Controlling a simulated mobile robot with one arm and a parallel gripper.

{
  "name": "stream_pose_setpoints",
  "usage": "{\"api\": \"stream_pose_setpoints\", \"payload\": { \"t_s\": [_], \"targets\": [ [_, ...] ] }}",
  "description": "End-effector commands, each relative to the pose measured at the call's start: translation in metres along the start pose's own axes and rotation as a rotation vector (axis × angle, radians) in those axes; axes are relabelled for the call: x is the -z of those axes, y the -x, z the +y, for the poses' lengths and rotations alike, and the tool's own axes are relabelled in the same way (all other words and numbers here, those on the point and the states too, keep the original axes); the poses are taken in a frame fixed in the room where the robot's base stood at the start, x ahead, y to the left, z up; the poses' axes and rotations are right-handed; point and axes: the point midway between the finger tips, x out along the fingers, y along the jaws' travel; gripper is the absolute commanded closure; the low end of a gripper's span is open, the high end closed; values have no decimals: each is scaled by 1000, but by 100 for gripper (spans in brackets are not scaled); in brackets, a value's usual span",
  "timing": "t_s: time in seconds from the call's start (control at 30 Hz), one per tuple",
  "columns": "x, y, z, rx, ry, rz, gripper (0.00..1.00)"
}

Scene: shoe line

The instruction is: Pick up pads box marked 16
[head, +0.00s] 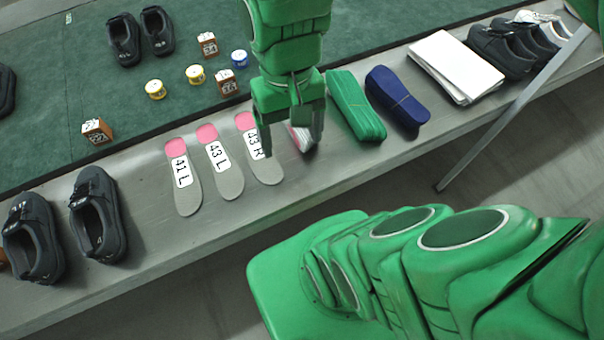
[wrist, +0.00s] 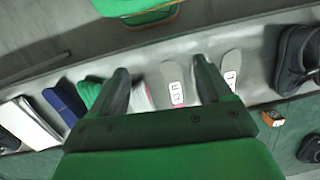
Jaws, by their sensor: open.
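Several small brown boxes with white printed labels stand on the green mat: one box (head: 97,130) at the left, one box (head: 208,43) at the back and one box (head: 227,82) closer to my arm. I cannot clearly read 16 on any of them. In the wrist view a small brown box (wrist: 271,117) shows at the right, outside my fingers. My gripper (head: 290,148) points down over the grey bench, open, with a pink-and-grey insole (head: 302,138) behind and between its fingers. In the wrist view my gripper (wrist: 162,70) shows both fingers apart with nothing held.
Labelled insoles (head: 222,170) lie left of my gripper. A green bundle (head: 354,108) and a blue bundle (head: 397,97) lie to its right, then white sheets (head: 455,66) and dark shoes. Yellow spools (head: 155,89) and a blue spool (head: 239,58) stand on the mat (head: 60,75).

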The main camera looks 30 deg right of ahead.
Motion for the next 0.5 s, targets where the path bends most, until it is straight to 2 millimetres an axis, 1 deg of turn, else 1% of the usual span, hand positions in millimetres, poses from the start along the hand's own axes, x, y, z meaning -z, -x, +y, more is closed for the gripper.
{"api": "stream_pose_setpoints", "payload": {
  "t_s": [0.03,0.17,0.3,0.5],
  "targets": [
    [13,8,12,-38,-60,26,21],
    [40,12,4,-12,-125,31,21],
    [71,15,-5,19,-194,29,21],
    [115,14,-16,63,-299,22,21]
  ]
}}
